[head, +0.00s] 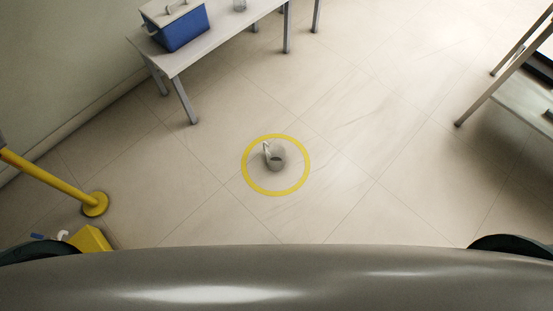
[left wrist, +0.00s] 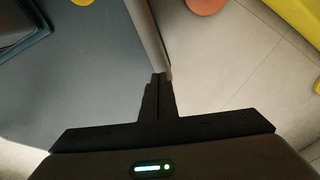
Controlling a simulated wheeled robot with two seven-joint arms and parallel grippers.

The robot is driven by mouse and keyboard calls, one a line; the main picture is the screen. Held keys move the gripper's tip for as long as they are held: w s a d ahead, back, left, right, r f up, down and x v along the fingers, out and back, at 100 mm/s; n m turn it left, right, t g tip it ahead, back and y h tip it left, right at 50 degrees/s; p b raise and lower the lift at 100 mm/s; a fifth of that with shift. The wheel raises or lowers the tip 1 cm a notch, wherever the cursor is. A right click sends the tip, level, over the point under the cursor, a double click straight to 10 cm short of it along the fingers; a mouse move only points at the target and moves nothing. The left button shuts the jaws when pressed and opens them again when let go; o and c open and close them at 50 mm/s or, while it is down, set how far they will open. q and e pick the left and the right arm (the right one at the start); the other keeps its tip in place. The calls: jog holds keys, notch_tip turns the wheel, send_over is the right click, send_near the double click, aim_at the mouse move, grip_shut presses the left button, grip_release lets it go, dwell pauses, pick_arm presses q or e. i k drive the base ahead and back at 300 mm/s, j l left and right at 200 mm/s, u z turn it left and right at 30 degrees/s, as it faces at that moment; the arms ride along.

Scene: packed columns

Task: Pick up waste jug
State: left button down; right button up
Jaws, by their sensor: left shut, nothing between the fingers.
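The waste jug (head: 277,159) is a small pale grey jug with a handle on its upper left side. In the head view it stands on the floor inside a yellow ring (head: 309,165). My left gripper (left wrist: 160,76) shows in the left wrist view with its black fingers together and nothing between them. The jug does not show in the left wrist view, and the left gripper does not show in the head view. My right gripper is in neither view.
A table (head: 231,41) with a blue cooler box (head: 184,30) stands at the upper left. A yellow post (head: 45,174) and a yellow object (head: 91,239) are at left. A shelf rack (head: 503,88) stands at right. Floor around the ring is clear.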

aim_at(275, 150)
jog(key=i+l+u, duration=0.2)
jog(key=l, duration=0.2)
jog(key=i+l+u, duration=0.2)
jog(key=l, duration=0.25)
jog(key=i+l+u, duration=0.2)
jog(key=l, duration=0.25)
jog(key=l+u, duration=0.15)
jog(key=l, duration=0.35)
jog(key=i+l+u, duration=0.2)
jog(key=l, duration=0.3)
jog(key=k, duration=0.05)
